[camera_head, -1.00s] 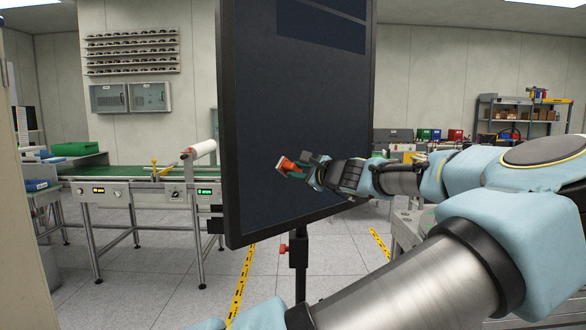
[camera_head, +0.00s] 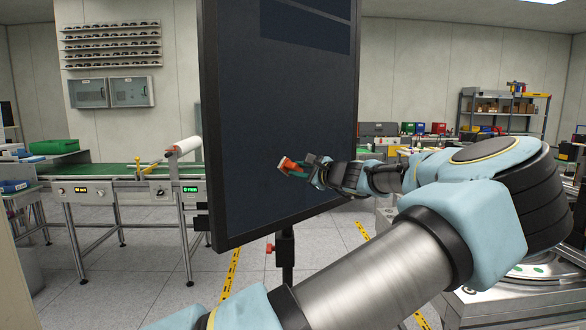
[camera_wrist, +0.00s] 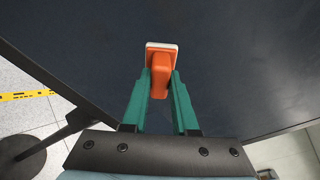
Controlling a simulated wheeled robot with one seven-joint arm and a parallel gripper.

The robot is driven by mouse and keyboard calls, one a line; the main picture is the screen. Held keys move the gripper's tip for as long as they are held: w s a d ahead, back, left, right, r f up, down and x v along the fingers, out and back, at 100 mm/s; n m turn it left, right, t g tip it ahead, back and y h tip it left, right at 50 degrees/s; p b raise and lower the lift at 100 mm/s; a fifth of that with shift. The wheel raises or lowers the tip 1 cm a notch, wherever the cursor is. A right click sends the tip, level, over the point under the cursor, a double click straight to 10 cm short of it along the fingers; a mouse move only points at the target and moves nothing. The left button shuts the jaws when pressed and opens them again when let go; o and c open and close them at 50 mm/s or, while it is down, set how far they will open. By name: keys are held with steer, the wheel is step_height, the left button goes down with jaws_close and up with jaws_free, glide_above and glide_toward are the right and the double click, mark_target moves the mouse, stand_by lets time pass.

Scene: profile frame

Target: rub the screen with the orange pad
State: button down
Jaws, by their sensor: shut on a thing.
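The screen (camera_head: 270,110) is a tall, dark panel in a black frame on a stand, in the middle of the head view. It fills most of the wrist view (camera_wrist: 240,70). The orange pad (camera_head: 288,165) has a pale face on its far side. In the wrist view the pad (camera_wrist: 160,76) sits between the two green fingers. My gripper (camera_head: 300,172) is shut on the pad and holds it in front of the screen's lower half. The pale face (camera_wrist: 162,46) is turned toward the screen. I cannot tell whether it touches the glass.
A conveyor bench (camera_head: 120,185) with a white roller stands left of the screen. Shelving (camera_head: 505,108) and a bench with coloured boxes are at the back right. The screen's stand (camera_head: 285,255) rises from a tiled floor with yellow tape (camera_head: 232,275).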

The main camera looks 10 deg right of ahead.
mark_target(294, 163)
steer(key=shift+w+d, duration=0.15)
steer(key=shift+d, duration=0.3)
steer(key=shift+w+a+r+p, duration=0.1)
steer(key=shift+r+p, duration=0.6)
steer(key=shift+r, duration=0.35)
steer(key=shift+s+a+f+b, duration=0.1)
steer(key=shift+s+a+b, duration=0.15)
steer(key=shift+a+b, duration=0.2)
steer(key=shift+s+a+f+b, duration=0.1)
steer(key=shift+s+a+b, duration=0.15)
steer(key=shift+a+b, duration=0.2)
steer(key=shift+s+a+r+b, duration=0.1)
steer(key=shift+s+a+b, duration=0.25)
steer(key=shift+a, duration=0.45)
steer(key=shift+s+a+r+b, duration=1.05)
steer(key=shift+s+a, duration=0.7)
steer(key=shift+a, duration=1.2)
steer(key=shift+w+d+r+p, duration=0.1)
steer(key=shift+w+d+p, duration=0.65)
steer(key=shift+d, duration=0.45)
steer(key=shift+w+d+f+p, duration=0.1)
steer(key=shift+w+d+p, duration=0.7)
steer(key=shift+d, duration=0.45)
steer(key=shift+w+d+r+p, duration=0.1)
steer(key=shift+w+d+p, duration=0.5)
steer(key=shift+d+p, duration=0.45)
steer(key=shift+w+d, duration=0.25)
steer(key=shift+d, duration=0.35)
steer(key=shift+w+d, duration=0.25)
steer(key=shift+d, duration=0.3)
